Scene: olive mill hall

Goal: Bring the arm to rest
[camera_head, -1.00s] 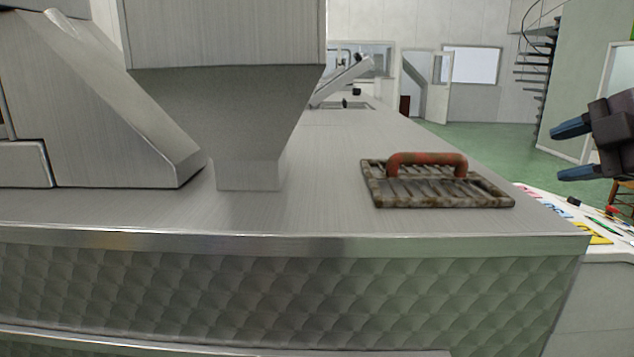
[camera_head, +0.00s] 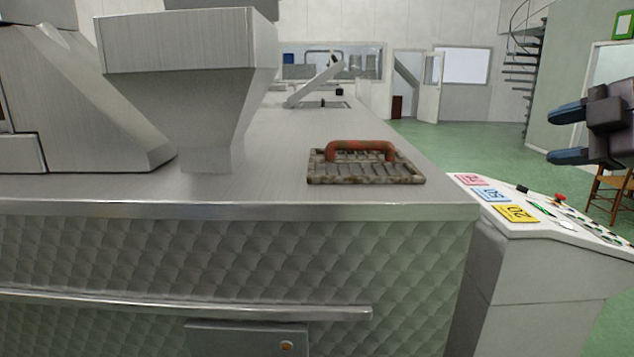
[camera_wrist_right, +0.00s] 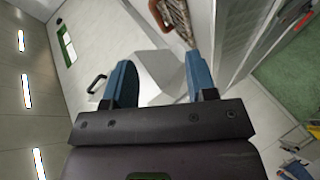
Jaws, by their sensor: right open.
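My right gripper (camera_head: 566,134) is raised at the right edge of the head view, with its two blue fingers apart and nothing between them. It is well to the right of the steel machine top and above the level of the control panel. In the right wrist view the same blue fingers (camera_wrist_right: 160,82) stand apart with a clear gap. My left gripper does not show in the head view.
A rusty grate (camera_head: 366,172) with a red-brown handle lies on the steel machine top (camera_head: 250,190). A control panel (camera_head: 548,221) with coloured cards stands to its right. A wooden chair (camera_head: 607,190) stands behind the panel. Green floor (camera_head: 455,152) is open beyond.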

